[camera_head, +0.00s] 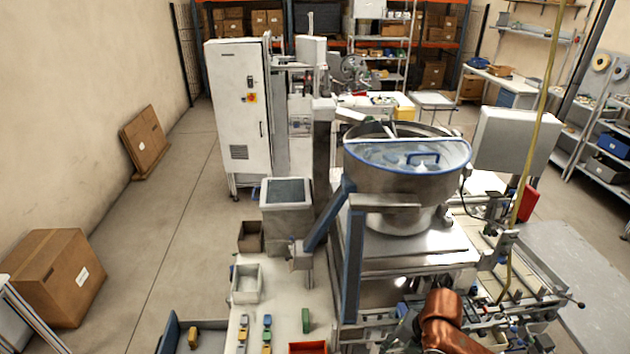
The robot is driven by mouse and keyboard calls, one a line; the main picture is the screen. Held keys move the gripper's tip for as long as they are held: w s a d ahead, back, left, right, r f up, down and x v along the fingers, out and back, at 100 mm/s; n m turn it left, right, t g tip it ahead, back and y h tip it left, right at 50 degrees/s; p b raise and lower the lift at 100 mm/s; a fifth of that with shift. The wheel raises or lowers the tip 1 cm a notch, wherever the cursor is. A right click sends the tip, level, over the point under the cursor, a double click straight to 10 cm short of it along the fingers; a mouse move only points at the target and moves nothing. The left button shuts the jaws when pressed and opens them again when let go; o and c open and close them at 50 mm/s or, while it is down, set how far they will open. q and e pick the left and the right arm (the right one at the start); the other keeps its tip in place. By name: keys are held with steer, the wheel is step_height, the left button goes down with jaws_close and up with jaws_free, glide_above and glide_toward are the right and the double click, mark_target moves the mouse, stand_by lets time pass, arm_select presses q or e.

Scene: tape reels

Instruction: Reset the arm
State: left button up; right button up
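Neither of my grippers shows in the head view. A copper-coloured jointed arm part (442,318) rises from the bottom edge, right of centre, in front of the machine's rails. Its far end is out of the picture, and I cannot tell whether it is part of my arm. Small yellow, blue and green blocks (306,320) stand on a pale worktop (283,335) at the bottom. A red bin (308,348) is cut off by the bottom edge.
A large steel bowl feeder (405,182) fills the centre, with a blue-edged frame beside it. A white cabinet (238,105) stands behind at left. Cardboard boxes (60,275) sit on the left floor, which is otherwise largely clear. Shelves with reels (600,62) line the right.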

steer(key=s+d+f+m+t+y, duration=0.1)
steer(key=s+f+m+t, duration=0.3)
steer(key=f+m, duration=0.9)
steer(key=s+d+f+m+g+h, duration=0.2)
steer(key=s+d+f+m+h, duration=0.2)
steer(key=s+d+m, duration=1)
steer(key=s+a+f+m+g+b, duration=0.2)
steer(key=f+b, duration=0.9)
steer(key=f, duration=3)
arm_select(q)
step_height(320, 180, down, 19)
steer(key=b, duration=0.7)
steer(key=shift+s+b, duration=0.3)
steer(key=shift+b, duration=0.05)
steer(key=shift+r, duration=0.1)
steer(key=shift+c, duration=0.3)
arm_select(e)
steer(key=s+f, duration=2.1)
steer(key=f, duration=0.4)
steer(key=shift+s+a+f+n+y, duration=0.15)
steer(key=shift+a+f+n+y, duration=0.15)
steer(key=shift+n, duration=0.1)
